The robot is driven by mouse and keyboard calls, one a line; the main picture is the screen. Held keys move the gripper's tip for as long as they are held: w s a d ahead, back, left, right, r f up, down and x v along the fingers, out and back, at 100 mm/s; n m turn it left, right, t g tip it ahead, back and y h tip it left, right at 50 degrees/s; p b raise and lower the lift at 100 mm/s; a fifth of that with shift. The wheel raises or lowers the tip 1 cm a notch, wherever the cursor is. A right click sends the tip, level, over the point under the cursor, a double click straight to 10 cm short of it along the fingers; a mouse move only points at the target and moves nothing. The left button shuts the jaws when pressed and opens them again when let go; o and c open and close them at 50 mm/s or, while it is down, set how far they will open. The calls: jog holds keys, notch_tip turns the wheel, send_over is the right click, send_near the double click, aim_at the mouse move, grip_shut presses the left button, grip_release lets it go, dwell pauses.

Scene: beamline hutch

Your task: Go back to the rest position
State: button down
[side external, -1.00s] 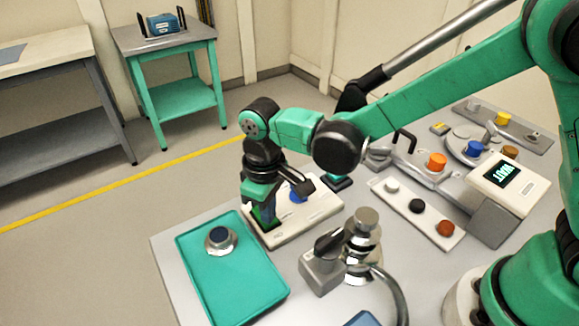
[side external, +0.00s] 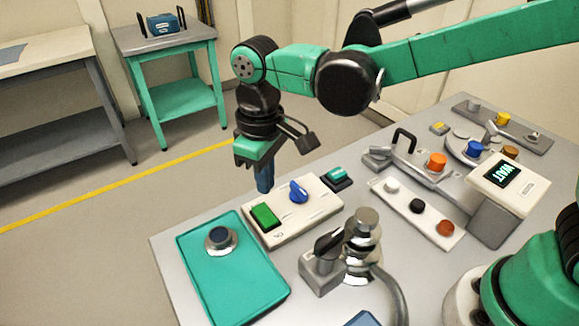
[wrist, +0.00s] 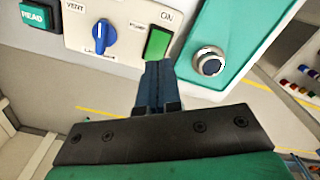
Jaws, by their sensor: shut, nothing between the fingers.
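My gripper (side external: 264,180) is raised above the far edge of the table, pointing down, with its fingers together and nothing between them. It hangs just behind a cream switch panel (side external: 320,208), which carries a green rocker switch (side external: 265,216) and a blue knob (side external: 299,190). In the wrist view the shut fingers (wrist: 156,75) show below the green switch (wrist: 157,43), which has "ON" printed near it. The blue knob (wrist: 101,36) there is labelled "VENT" at its upper left.
A teal tray (side external: 245,285) with a round dark-blue button (side external: 221,239) lies left of the panel. A grey lever block and metal valve (side external: 362,245) stand in front. A display (side external: 502,174) reads "WAIT". A teal "READ" button (wrist: 33,16) is beside the panel.

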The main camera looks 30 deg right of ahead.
jog(key=s+d+r+m+t, duration=0.2)
jog(key=s+d+m+t, duration=0.1)
jog(key=d, duration=0.5)
jog(key=s+d+r+m+t, duration=0.1)
jog(key=s+d+m+t, duration=0.2)
jog(key=d, duration=0.5)
jog(key=shift+d+r+t, duration=0.25)
jog(key=shift+r+t, duration=0.15)
jog(key=shift+t, duration=0.2)
